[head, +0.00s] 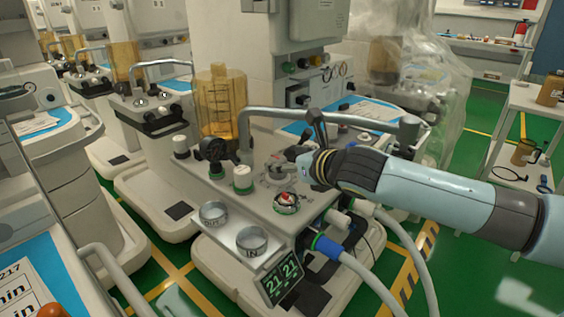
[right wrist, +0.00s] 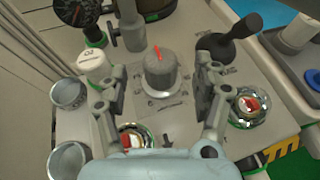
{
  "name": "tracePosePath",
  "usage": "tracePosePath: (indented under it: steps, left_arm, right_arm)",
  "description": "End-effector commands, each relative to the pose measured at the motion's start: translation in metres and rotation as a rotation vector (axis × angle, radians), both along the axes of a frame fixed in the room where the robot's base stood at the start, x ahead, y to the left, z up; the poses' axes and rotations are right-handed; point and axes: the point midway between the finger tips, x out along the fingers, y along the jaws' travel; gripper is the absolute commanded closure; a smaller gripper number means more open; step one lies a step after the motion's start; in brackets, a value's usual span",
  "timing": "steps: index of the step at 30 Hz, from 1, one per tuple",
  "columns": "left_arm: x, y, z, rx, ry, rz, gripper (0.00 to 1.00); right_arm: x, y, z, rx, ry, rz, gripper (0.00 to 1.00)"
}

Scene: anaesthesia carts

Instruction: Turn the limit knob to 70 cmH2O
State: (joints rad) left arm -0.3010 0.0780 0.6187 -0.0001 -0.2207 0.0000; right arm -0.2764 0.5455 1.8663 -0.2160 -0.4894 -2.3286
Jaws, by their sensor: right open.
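A grey round knob with a red pointer line (right wrist: 161,70) stands on the cart top, in the upper middle of the right wrist view, with printed markings around its base too small to read. I take it as the limit knob. In the head view the knob (head: 276,170) is partly hidden by my gripper. My right gripper (head: 298,157) is open and empty above the cart top. In the right wrist view its two fingers stand on either side of the knob, apart from it. My left gripper is not in view.
A black pressure gauge (head: 213,150) and a white knob with a green ring (head: 242,180) stand left of the knob. A black lever (right wrist: 237,35) stands right of it. Red-topped dials (right wrist: 247,108) lie nearer. A grey pipe (head: 330,115) arches behind. An amber canister (head: 219,105) stands further back.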

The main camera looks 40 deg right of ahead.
Motion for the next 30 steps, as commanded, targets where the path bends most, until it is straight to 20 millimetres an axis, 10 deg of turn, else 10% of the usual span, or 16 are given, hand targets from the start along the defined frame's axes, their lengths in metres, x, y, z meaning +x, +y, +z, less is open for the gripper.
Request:
tracePosePath:
  steps: [16,30]
  left_arm:
    - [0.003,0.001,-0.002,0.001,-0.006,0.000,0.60]
    - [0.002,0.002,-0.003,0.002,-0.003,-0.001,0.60]
  right_arm:
    - [0.024,-0.005,-0.010,-0.001,0.000,0.000,0.35]
    - [0.024,-0.005,-0.010,0.000,0.000,0.000,0.89]
